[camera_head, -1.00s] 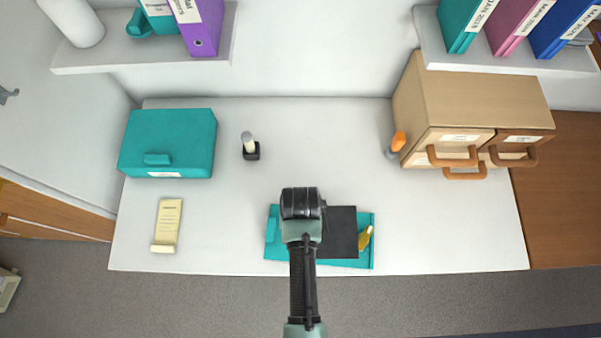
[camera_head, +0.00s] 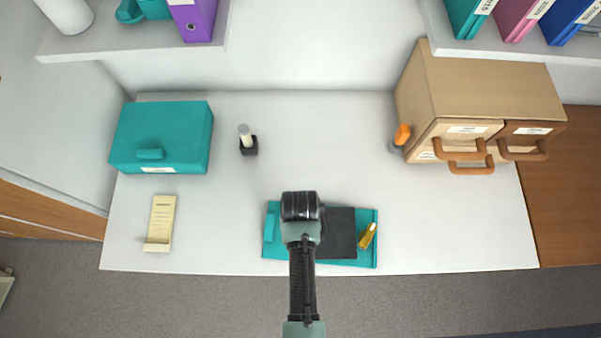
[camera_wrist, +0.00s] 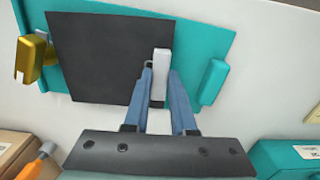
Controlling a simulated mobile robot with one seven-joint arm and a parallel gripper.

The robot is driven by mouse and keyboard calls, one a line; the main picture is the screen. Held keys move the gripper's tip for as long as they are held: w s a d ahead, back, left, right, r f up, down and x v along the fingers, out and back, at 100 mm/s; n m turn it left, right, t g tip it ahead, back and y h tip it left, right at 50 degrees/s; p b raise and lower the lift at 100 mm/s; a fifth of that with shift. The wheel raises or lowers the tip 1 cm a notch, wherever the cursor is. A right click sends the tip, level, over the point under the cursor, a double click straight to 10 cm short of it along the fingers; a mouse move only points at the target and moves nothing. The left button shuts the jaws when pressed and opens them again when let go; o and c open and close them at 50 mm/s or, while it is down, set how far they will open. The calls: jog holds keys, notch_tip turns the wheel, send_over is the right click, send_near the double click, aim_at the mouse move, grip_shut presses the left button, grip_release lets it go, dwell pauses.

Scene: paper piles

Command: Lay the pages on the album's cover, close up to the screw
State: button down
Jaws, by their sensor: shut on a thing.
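The teal album cover (camera_head: 368,258) lies flat near the table's front edge, and also shows in the wrist view (camera_wrist: 205,38). The black pages (camera_head: 340,232) are over its middle; they fill much of the wrist view (camera_wrist: 95,55). I cannot tell whether they touch the cover. A gold piece (camera_head: 368,236), apparently the screw, stands at the cover's right end, with a small gap to the pages; in the wrist view it is at the left (camera_wrist: 30,58). My gripper (camera_wrist: 161,78) is shut on a pale tab at the pages' edge. My arm hides part of the cover in the head view.
A teal box (camera_head: 162,138) and a cream pad (camera_head: 160,222) are at the left. A small dark holder with a pale top (camera_head: 248,145) stands behind. An orange-handled thing (camera_head: 401,136) stands beside the wooden drawer unit (camera_head: 490,85). The table's middle is clear.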

jog(key=shift+f+b, duration=0.35)
jog(key=shift+f, duration=0.2)
jog(key=c, duration=0.7)
grip_release()
jog(key=shift+o, duration=0.2)
